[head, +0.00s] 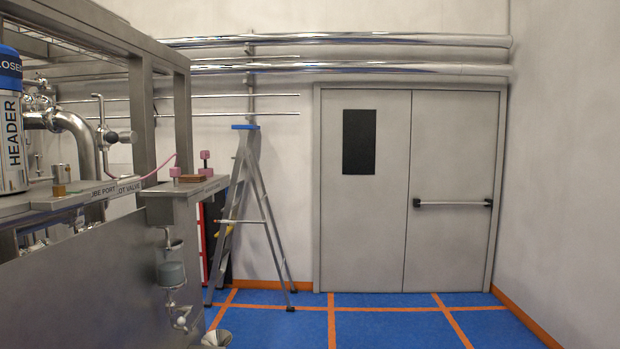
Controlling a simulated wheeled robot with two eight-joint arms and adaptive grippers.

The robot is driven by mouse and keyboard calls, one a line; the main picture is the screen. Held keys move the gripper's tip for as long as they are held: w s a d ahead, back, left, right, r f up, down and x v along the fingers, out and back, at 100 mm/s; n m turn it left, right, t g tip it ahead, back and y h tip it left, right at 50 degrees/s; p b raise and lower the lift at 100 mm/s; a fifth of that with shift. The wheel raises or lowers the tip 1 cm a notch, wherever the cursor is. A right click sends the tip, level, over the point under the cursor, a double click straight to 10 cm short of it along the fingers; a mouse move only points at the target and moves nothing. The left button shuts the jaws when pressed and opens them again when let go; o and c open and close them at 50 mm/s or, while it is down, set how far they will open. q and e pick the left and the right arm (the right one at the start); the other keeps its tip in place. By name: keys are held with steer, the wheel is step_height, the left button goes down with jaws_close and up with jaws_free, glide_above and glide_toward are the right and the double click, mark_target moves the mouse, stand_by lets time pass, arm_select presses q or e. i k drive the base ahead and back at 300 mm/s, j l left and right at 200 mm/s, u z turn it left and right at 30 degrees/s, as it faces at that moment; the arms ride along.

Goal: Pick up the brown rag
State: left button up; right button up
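A small flat brown thing (191,179) lies on the end of the steel ledge (162,190) at the left, between two pink fittings. It may be the brown rag, but it is too small to tell whether it is cloth. Nothing else in the head view looks like a brown rag. Neither of my grippers is in view.
A steel frame (143,130) with pipes and a "HEADER" cylinder (11,140) fills the left. Grey double doors (365,215) are shut. The blue floor (380,325) in front of them is clear.

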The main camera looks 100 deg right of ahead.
mark_target(196, 178)
steer(key=z, duration=2.55)
steer(key=i+l+u, duration=0.1)
steer(key=u, duration=1.1)
steer(key=i+l+u, duration=0.1)
steer(key=l+u, duration=0.35)
steer(key=l, duration=0.35)
steer(key=l+u, duration=0.5)
steer(key=l, duration=0.3)
steer(key=k+l+u, duration=0.15)
steer(key=l+u, duration=0.3)
steer(key=l, duration=0.3)
